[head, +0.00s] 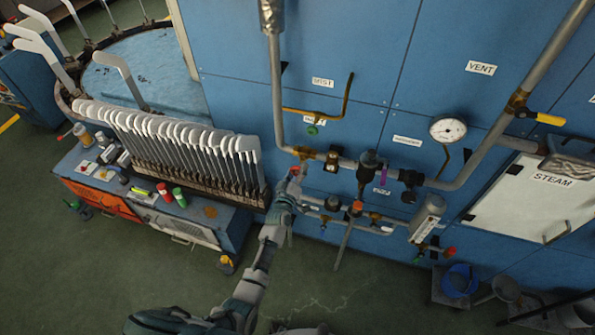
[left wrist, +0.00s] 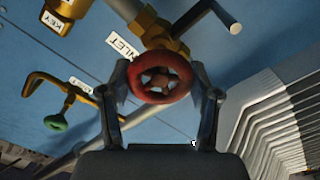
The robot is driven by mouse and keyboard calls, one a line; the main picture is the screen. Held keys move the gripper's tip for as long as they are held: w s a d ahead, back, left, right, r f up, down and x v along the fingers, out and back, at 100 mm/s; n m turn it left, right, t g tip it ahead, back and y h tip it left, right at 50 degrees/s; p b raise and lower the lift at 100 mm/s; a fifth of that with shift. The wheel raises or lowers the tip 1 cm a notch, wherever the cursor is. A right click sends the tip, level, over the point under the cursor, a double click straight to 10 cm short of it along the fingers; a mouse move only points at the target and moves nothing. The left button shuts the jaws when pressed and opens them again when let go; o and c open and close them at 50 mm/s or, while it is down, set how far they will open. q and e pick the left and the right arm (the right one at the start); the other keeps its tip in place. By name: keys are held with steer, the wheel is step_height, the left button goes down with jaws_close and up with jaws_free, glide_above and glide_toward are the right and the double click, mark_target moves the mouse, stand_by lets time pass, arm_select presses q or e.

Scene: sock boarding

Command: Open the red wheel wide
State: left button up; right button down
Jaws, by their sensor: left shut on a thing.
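The red wheel (left wrist: 164,80) is a small round handwheel with spokes on a brass valve (left wrist: 160,30) in the left wrist view. In the head view, the red wheel (head: 294,171) is a small red spot on the pipework of the blue panel, partly hidden by my gripper. My left gripper (head: 290,182) is at the wheel. In the left wrist view, the two fingers of my left gripper (left wrist: 163,86) stand on either side of the wheel's rim and are shut on it. My right gripper is not in view.
An INLET label (left wrist: 122,45) sits beside the valve. A brass pipe with a green knob (head: 312,130) is above, and a gauge (head: 447,128) is to the right. A row of white sock boards (head: 180,140) stands close on the left. The floor below is open.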

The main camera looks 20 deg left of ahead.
arm_select(q)
steer(key=n, duration=0.3)
steer(key=f+n, duration=0.1)
steer(key=n, duration=0.2)
steer(key=shift+s+d+f+b, duration=0.1)
steer(key=shift+s+d+b, duration=0.05)
steer(key=shift+b, duration=0.15)
steer(key=n, duration=0.5)
steer(key=shift+b, duration=0.3)
steer(key=shift+n, duration=0.4)
steer(key=o, duration=1.2)
steer(key=shift+c, duration=0.2)
steer(key=shift+r, duration=0.2)
steer(key=shift+r, duration=0.1)
steer(key=s, duration=1.1)
steer(key=shift+s+a, duration=0.2)
steer(key=shift+s, duration=0.1)
